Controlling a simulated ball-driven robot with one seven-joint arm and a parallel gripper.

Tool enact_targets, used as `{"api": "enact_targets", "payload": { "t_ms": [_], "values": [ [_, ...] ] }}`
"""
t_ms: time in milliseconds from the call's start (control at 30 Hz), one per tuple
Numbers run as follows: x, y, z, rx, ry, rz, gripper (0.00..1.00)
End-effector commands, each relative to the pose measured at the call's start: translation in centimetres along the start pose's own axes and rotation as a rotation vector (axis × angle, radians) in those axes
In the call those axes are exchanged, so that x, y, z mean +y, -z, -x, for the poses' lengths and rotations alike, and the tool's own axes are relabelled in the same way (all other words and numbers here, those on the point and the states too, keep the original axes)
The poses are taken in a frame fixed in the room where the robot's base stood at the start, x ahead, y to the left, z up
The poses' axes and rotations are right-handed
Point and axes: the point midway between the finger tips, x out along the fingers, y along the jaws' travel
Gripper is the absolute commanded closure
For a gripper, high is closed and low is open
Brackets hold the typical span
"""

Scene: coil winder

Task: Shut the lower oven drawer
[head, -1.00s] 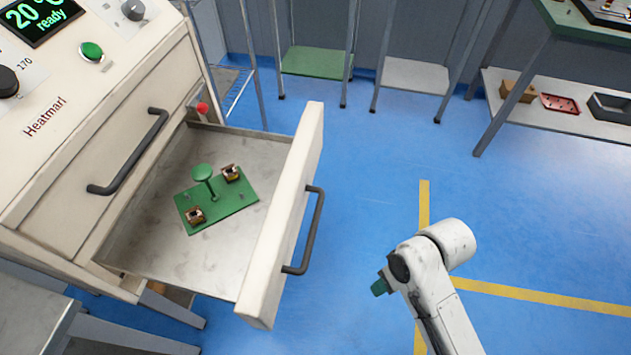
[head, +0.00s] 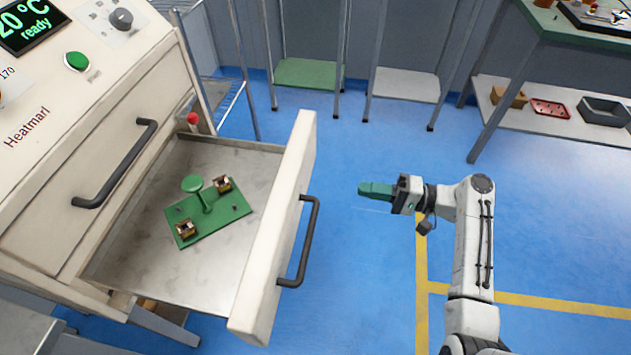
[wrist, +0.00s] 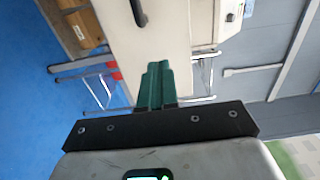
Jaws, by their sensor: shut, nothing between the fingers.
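The lower oven drawer (head: 262,262) is pulled out in the head view, with its cream front panel and a dark bar handle (head: 300,240). Inside it lies a green plate (head: 215,222) with a green knob post and two small copper-and-dark parts. My gripper (head: 362,189) has green fingers that are shut and empty. It is to the right of the drawer front, apart from it, pointing left. In the wrist view the shut green fingers (wrist: 153,88) point toward a cream panel with a dark handle end.
The oven (head: 60,130) has an upper drawer that is shut. A red knob (head: 192,118) stands by the open drawer's back corner. Blue floor is clear around my arm. A bench with a lower shelf (head: 545,112) stands at the back right.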

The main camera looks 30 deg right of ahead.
Motion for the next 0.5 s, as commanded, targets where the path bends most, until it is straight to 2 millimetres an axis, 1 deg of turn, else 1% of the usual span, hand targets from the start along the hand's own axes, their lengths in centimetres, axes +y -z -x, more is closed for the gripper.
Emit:
{"api": "enact_targets", "payload": {
  "t_ms": [300,500],
  "values": [
    [0.1,-0.2,-6.1,-0.006,-0.004,0.0,1.0],
    [0.1,-0.2,-9.7,-0.005,-0.003,0.0,1.0]
  ]
}}
